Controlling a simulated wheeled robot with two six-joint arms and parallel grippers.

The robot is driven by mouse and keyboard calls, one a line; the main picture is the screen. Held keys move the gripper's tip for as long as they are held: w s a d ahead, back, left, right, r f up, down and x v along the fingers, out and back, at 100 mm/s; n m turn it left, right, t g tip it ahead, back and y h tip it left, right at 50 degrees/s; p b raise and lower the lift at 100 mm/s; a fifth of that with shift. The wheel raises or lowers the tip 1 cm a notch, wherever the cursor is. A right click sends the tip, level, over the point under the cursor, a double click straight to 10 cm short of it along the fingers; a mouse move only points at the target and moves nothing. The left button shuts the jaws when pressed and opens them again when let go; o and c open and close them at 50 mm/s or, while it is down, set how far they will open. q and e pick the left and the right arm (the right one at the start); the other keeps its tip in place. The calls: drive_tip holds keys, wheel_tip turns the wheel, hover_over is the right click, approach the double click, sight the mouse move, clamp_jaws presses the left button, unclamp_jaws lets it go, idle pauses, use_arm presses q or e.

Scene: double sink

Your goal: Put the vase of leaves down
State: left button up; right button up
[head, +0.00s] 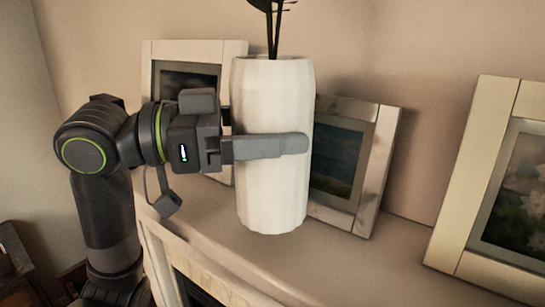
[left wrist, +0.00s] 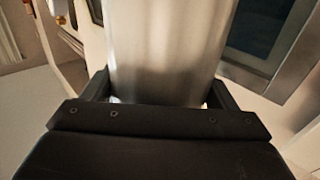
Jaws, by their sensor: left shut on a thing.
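A tall white faceted vase (head: 272,190) stands upright in the middle of the head view, with dark stems and leaves (head: 272,25) rising from its mouth. My left gripper (head: 270,146) is shut on the vase, with one finger across its near side at mid-height. The far finger is hidden behind the vase. The vase's base overlaps the pale mantel shelf (head: 375,255); I cannot tell whether it touches. In the left wrist view the vase (left wrist: 168,50) fills the space between the two fingers (left wrist: 160,92). My right gripper is not in view.
Behind the vase, a framed picture (head: 385,150) leans on the wall to the right and another frame (head: 195,50) to the left. A larger cream frame (head: 455,220) stands at the far right. The shelf is clear between the vase and that frame.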

sight(276, 163)
use_arm(q)
drive_tip(key=f, duration=0.1)
drive_tip(key=f+p, duration=0.1)
drive_tip(key=f, duration=0.1)
drive_tip(key=shift+d+f, duration=0.2)
drive_tip(key=shift+d, duration=0.15)
drive_tip(key=shift+f, duration=0.45)
drive_tip(key=o, duration=1.2)
drive_tip(key=shift+f, duration=0.1)
drive_tip(key=o, duration=0.4)
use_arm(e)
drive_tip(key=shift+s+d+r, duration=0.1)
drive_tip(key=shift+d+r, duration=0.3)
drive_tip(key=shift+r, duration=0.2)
use_arm(q)
drive_tip(key=shift+a, duration=0.1)
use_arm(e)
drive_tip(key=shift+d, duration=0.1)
